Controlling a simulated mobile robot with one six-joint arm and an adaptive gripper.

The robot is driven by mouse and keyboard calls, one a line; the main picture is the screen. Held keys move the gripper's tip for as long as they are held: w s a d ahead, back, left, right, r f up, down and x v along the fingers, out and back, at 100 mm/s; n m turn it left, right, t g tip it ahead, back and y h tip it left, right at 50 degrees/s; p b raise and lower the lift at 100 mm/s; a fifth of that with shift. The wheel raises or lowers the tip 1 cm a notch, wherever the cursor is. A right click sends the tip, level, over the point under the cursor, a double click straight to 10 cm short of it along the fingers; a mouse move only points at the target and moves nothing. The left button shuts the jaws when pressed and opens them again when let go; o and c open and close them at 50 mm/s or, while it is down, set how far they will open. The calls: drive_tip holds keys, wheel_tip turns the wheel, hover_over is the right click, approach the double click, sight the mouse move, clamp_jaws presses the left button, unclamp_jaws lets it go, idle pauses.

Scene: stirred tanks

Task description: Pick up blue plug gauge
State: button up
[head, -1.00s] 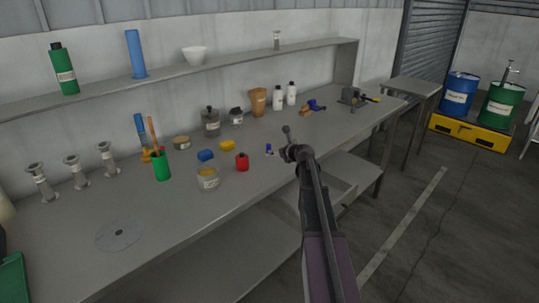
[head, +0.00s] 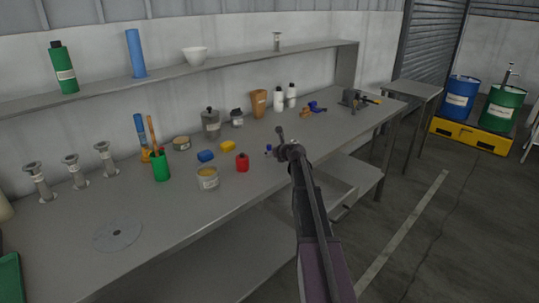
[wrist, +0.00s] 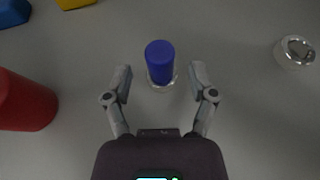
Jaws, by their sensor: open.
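The blue plug gauge (head: 268,149) stands upright on the bench, with a blue upper part and a shiny metal base. In the head view it is small and close to the left of my gripper (head: 280,142). The wrist view shows the gauge (wrist: 160,60) near the middle, between and slightly beyond the two fingertips of my gripper (wrist: 160,77). The fingers are spread, with a gap on each side of the gauge, and hold nothing.
A round metal piece (wrist: 295,51) lies right in the wrist view. A jar (head: 208,178) stands farther left. Bench (head: 175,215) is bare in front.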

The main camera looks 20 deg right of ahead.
drive_tip(key=shift+x, duration=1)
drive_tip(key=shift+d, duration=0.1)
clamp_jaws()
